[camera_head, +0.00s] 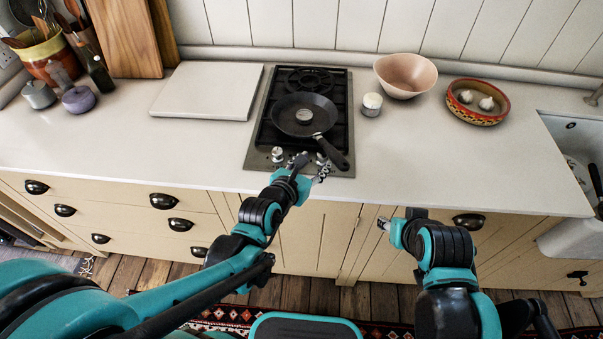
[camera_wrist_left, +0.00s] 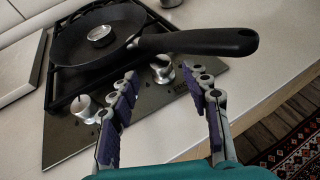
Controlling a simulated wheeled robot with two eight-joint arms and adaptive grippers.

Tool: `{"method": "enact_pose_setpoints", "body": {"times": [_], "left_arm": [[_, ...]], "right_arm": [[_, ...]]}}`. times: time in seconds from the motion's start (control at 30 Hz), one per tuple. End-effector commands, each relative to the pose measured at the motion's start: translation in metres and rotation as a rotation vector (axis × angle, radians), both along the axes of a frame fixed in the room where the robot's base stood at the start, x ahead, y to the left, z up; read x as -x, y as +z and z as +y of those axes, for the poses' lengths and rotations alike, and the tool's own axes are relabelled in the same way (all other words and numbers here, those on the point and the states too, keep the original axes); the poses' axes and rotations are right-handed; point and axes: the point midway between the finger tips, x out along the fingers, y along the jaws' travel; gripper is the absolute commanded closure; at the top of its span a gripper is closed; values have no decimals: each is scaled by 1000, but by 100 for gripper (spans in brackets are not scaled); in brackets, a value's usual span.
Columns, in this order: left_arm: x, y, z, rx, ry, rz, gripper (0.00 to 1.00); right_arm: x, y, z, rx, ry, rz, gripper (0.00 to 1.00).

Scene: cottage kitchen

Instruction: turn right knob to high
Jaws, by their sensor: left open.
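The hob (camera_head: 257,160) is set in the counter with two silver knobs on its front strip. The right knob (camera_head: 321,158) is partly hidden by my left gripper and the pan handle in the head view. In the left wrist view the right knob (camera_wrist_left: 162,68) shows just beyond and between the fingertips. My left gripper (camera_head: 311,167) is open in front of it, with nothing held; contact cannot be told. The left knob (camera_wrist_left: 83,107) stands apart, outside the fingers. My right gripper (camera_head: 385,223) is low in front of the cupboards; its jaws are unclear.
A black frying pan (camera_head: 304,114) sits on the hob with a metal lid or disc inside. Its handle (camera_wrist_left: 205,41) reaches over the front strip beside the right knob. A white jar (camera_head: 371,105) and pink bowl (camera_head: 405,75) stand right; a pale board (camera_head: 207,91) lies left.

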Motion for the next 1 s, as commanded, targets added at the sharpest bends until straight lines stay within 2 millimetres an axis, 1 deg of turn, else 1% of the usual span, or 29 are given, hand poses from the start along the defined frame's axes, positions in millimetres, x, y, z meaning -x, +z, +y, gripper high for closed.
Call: {"method": "enact_pose_setpoints", "body": {"times": [0.03, 0.13, 0.37, 0.5, 0.7, 1.0], "left_arm": [[8, 3, 4, 0, 1, 0, 52], [21, 9, 9, 0, 1, 0, 52], [47, 20, 20, 0, 1, 0, 52], [58, 26, 25, 1, 3, 0, 52], [67, 30, 29, 0, 1, 0, 52], [69, 31, 29, 0, 1, 0, 52]], "right_arm": [[0, 0, 0, 0, 0, 0, 60], [0, 0, 0, 0, 0, 0, 60], [0, 0, 0, 0, 0, 0, 60], [0, 0, 0, 0, 0, 0, 60], [0, 0, 0, 0, 0, 0, 60], [0, 0, 0, 0, 0, 0, 60]]}}
